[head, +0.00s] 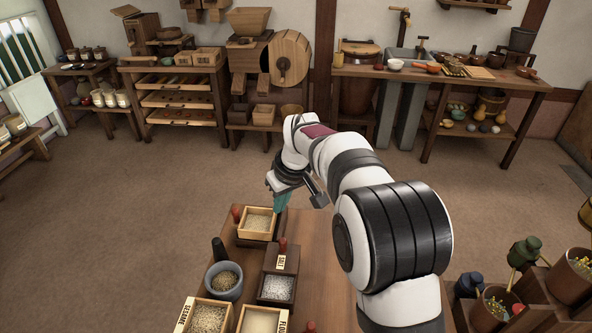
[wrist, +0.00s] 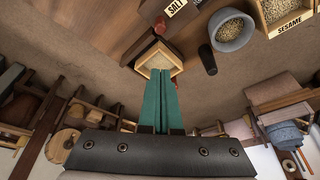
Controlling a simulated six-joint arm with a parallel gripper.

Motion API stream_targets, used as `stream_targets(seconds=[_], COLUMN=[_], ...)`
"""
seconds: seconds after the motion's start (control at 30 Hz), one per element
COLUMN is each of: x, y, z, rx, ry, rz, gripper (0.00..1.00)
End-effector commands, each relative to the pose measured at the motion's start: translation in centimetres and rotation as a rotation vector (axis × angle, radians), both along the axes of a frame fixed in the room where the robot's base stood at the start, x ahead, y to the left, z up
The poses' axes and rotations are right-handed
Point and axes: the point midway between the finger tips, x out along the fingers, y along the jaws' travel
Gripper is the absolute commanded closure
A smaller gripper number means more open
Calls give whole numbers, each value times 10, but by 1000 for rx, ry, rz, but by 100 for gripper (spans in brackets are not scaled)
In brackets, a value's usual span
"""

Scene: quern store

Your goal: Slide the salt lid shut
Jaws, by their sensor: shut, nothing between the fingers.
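The salt box (head: 277,301) is dark wood on the table. White salt shows in its near part; the dark lid (head: 282,259) with the SALT label covers its far part. A red knob (head: 283,243) stands at the lid's far end. In the wrist view the SALT label (wrist: 175,8) shows at the top edge, and most of the box is out of frame. My gripper (head: 280,206) has teal fingers, shut and empty, above the table's far edge beyond the salt box and apart from it. In the wrist view its fingers (wrist: 159,76) point at a pale box of grain.
The pale grain box (head: 257,236) stands just beyond and left of the salt box, with a red knob (head: 236,215) beside it. A grey mortar (head: 223,281), sesame box (head: 208,318) and flour box (head: 259,321) crowd nearby. The table (head: 315,240) is bare to the right.

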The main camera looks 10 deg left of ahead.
Motion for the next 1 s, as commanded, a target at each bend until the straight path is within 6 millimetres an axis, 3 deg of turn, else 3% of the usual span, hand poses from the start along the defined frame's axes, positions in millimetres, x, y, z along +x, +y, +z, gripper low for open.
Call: stream_targets(seconds=[0.1, 0.27, 0.63, 0.8, 1.0], x=[15, 20, 39, 19, 11], y=[16, 21, 40, 18, 10], z=[-14, -34, -110, -107, -108], rx=[-5, -7, -6, -5, -6], ry=[-28, -28, -27, -29, -30], rz=[64, 68, 64, 61, 63], gripper=[100, 100, 100, 100, 100])
